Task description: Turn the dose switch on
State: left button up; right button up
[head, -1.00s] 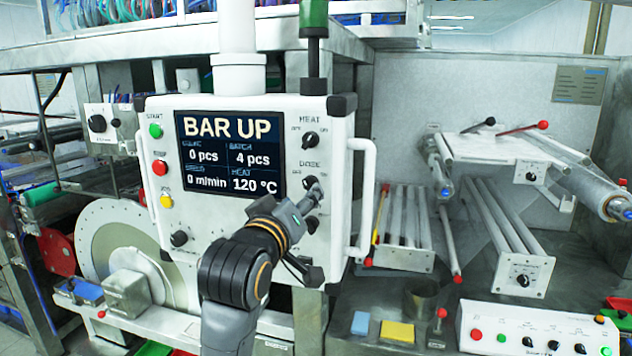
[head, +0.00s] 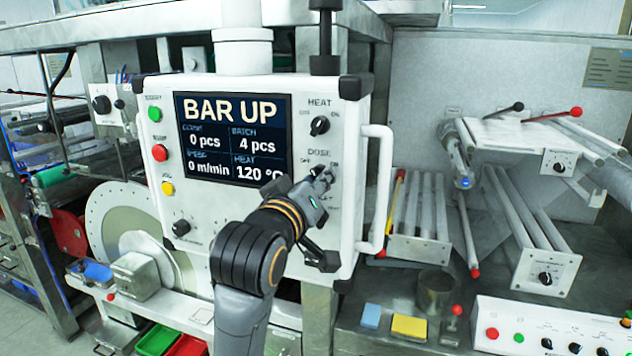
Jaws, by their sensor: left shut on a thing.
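The dose switch (head: 327,173) is a dark rotary knob under the DOSE label on the right side of the white control panel (head: 351,110). ON and OFF marks sit around it. My left gripper (head: 321,178) reaches up to it from below and is shut on the knob. The fingers cover much of the knob, so its exact angle is hard to tell. The panel's screen (head: 235,138) reads BAR UP, 0 pcs, batch 4 pcs, 0 m/min and heat 120 °C. My right gripper is not in view.
The heat switch (head: 320,125) is just above the dose switch. A white handle (head: 377,190) stands out along the panel's right edge. Start, stop and jog buttons (head: 160,152) line the left. A yellow block (head: 409,327) lies on the bench below right.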

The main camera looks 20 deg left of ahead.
pick_arm(q)
grip_shut()
jog(key=shift+m, duration=0.3)
jog(key=shift+a+m, duration=0.15)
jog(key=shift+m, duration=2.65)
jog(key=shift+a+m, duration=0.1)
jog(key=shift+m, duration=2.7)
